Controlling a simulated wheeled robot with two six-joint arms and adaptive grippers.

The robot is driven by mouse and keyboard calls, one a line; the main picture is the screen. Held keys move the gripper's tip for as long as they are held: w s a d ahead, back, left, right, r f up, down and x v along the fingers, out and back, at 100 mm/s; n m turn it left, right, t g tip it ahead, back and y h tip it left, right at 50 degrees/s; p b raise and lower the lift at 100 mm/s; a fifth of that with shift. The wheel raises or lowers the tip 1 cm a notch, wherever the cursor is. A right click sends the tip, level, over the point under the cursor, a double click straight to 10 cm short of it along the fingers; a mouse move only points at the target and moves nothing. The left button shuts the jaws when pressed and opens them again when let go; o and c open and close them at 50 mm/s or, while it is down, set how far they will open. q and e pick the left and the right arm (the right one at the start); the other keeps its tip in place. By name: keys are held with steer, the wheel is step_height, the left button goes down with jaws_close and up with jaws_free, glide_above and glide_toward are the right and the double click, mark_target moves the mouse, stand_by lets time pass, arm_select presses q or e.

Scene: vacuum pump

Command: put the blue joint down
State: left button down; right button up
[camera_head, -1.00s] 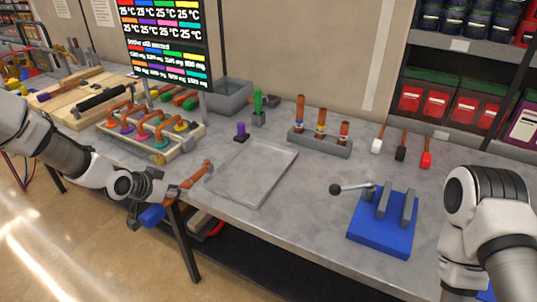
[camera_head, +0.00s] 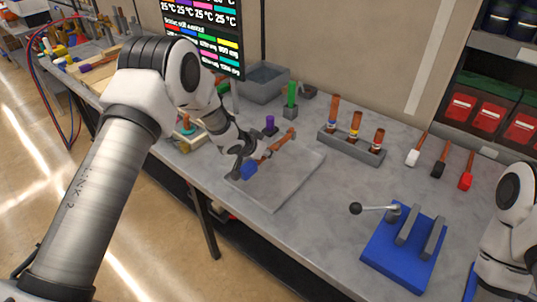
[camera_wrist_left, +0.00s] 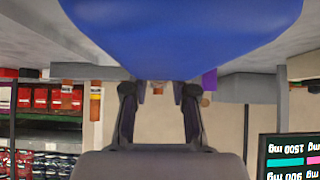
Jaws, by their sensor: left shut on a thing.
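The blue joint is a copper-coloured pipe piece with a blue end (camera_head: 249,170). My left gripper (camera_head: 252,157) is shut on it and holds it over the grey tray (camera_head: 275,195) on the bench. Its copper part points up and right in the head view. In the left wrist view the blue end (camera_wrist_left: 180,35) fills the top, in front of the gripper fingers (camera_wrist_left: 158,92). Whether the joint touches the tray, I cannot tell. My right arm is at the right edge; its gripper is out of view.
A purple piece (camera_head: 270,124) and a green piece (camera_head: 291,98) stand behind the tray. A grey rack with copper tubes (camera_head: 350,147) is to the right. A blue fixture with a lever (camera_head: 405,245) is at the front right. Clear bench lies between tray and fixture.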

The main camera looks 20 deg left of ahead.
mark_target(267, 159)
arm_select(q)
steer(key=f, duration=0.1)
steer(key=f+p, duration=0.1)
steer(key=f, duration=0.1)
steer(key=shift+d, duration=0.2)
steer(key=shift+w+f, duration=0.25)
steer(key=c, duration=1.1)
jaws_free()
steer(key=shift+s, duration=0.1)
steer(key=shift+o, duration=0.9)
steer(key=shift+s, duration=0.1)
steer(key=shift+s+r, duration=0.1)
steer(key=shift+r, duration=0.05)
steer(key=shift+a+r, duration=0.1)
steer(key=shift+a, duration=0.05)
steer(key=b+v, duration=0.3)
steer(key=v, duration=0.8)
steer(key=shift+s+r, duration=0.2)
steer(key=shift+s, duration=0.1)
